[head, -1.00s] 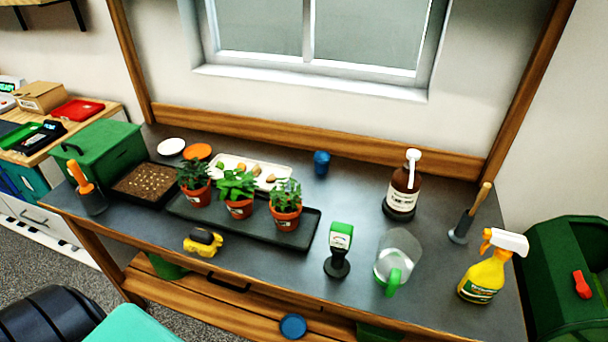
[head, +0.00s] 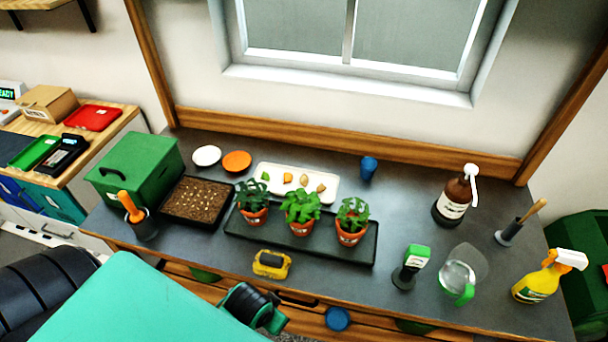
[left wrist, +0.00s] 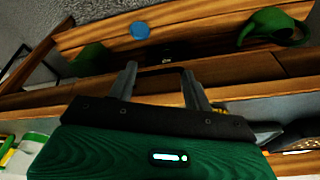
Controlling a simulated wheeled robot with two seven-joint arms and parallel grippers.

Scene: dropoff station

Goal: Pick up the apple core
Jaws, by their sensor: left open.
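Several small food scraps (head: 304,180) lie in a row on a white tray (head: 327,179) at the back middle of the bench in the head view. They are green, orange and tan. They are too small for me to tell which one is the apple core. My left gripper shows in the left wrist view (left wrist: 158,82), with its two fingers apart and nothing between them. In the head view its arm comes in from the lower left and ends in front of the bench edge, well short of the tray. My right gripper is not in view.
Three potted plants (head: 301,208) on a dark tray (head: 365,253) stand in front of the white tray. A yellow-and-black object (head: 271,263) sits near the front edge. A blue cup (head: 368,167) stands right of the tray. A soil tray (head: 196,202) and green box (head: 140,168) are left.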

